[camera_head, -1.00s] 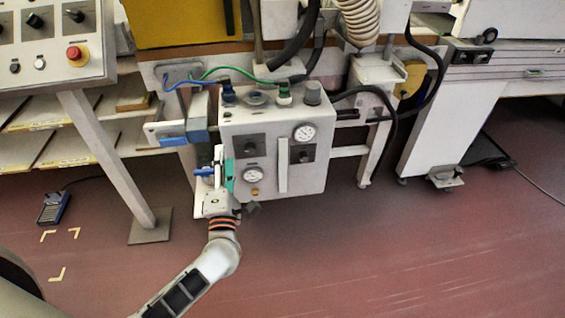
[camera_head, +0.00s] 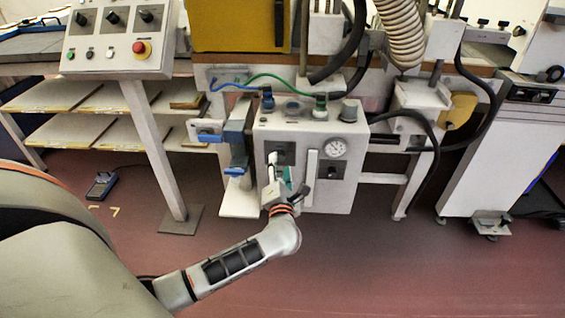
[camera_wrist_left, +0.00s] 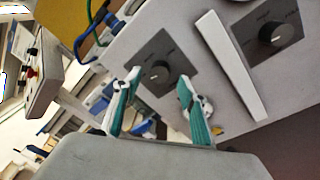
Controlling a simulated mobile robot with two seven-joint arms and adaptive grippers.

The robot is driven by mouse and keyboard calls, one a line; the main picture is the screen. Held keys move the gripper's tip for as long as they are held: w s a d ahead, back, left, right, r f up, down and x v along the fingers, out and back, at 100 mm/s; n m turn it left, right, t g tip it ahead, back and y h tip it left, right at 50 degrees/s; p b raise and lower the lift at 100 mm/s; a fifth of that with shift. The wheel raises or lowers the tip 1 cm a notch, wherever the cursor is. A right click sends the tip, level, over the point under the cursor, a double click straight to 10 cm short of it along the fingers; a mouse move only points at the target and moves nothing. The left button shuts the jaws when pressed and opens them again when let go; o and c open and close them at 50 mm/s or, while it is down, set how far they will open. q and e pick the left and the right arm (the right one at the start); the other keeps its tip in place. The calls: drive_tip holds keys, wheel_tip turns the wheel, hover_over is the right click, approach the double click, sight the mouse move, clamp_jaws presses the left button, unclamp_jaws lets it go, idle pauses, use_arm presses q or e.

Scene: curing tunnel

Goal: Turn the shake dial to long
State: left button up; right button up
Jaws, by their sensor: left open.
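A pale control box (camera_head: 262,125) hangs below the machine and carries two black dials on dark square plates. The upper-left dial (camera_head: 280,150) also shows in the left wrist view (camera_wrist_left: 159,73). The lower-right dial (camera_head: 332,172) shows in the wrist view as well (camera_wrist_left: 278,33). Their labels are too small to read, so I cannot tell which is the shake dial. My left gripper (camera_head: 278,168) is open in front of the upper-left dial. In the wrist view its teal-lined fingers (camera_wrist_left: 158,82) frame this dial, apparently without touching it. My right gripper is out of view.
A white vertical handle (camera_head: 310,178) stands out between the dials, close right of the gripper. A gauge (camera_head: 334,148) sits above the lower-right dial. A blue-handled fitting (camera_head: 236,145) is left of the box. Knobs and hoses rise above it.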

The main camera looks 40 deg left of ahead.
sight(280, 156)
use_arm(q)
drive_tip(key=shift+x, duration=1.05)
drive_tip(key=shift+w+a+f, duration=0.1)
drive_tip(key=shift+w+a, duration=0.05)
drive_tip(key=shift+w, duration=0.15)
drive_tip(key=shift+c, duration=0.7)
drive_tip(key=c, duration=1)
drive_tip(key=shift+o, duration=0.3)
